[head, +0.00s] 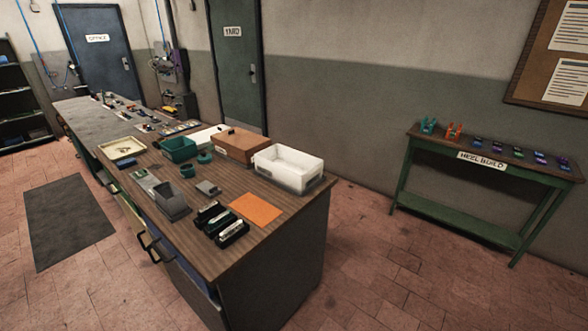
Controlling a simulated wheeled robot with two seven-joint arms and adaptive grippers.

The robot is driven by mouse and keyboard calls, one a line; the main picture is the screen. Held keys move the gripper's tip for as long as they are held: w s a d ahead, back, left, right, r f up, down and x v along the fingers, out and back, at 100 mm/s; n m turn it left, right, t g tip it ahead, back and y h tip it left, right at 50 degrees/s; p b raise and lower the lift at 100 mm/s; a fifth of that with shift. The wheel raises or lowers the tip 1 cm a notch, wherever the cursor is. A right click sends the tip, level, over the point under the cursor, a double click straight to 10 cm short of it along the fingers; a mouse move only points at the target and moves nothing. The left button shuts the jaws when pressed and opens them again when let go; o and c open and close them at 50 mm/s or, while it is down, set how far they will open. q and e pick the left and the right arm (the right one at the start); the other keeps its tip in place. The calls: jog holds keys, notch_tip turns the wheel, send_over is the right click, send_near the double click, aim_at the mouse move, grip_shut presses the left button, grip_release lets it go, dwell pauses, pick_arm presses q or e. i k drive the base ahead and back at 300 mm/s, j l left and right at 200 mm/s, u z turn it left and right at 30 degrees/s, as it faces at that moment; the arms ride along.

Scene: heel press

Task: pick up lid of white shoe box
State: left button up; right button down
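An open white box (312,179) stands on the near right part of the wooden workbench, with a small grey label on its end. Nothing covers its top, and its inside looks empty. A flat white piece (203,137) lies behind the teal bin and left of the brown box; it may be the lid, but it is partly hidden and I cannot tell for sure. Neither of my grippers is in view.
A brown box (241,148) sits beside the white box. The workbench (270,227) also holds a teal bin (178,149), an orange sheet (256,208), dark blocks (222,222) and a grey bin (172,203). A green table (483,160) stands right, across open floor.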

aim_at(203, 138)
jog(key=i+l+z, duration=0.65)
jog(key=i, duration=0.15)
jog(key=i+l+z, duration=0.1)
jog(key=i+z, duration=0.55)
jog(key=i, duration=1)
jog(key=i+l+u, duration=0.15)
jog(key=i, duration=0.65)
jog(key=i+u, duration=1.05)
jog(key=u, duration=0.2)
jog(key=i+u, duration=0.4)
jog(key=k, duration=0.1)
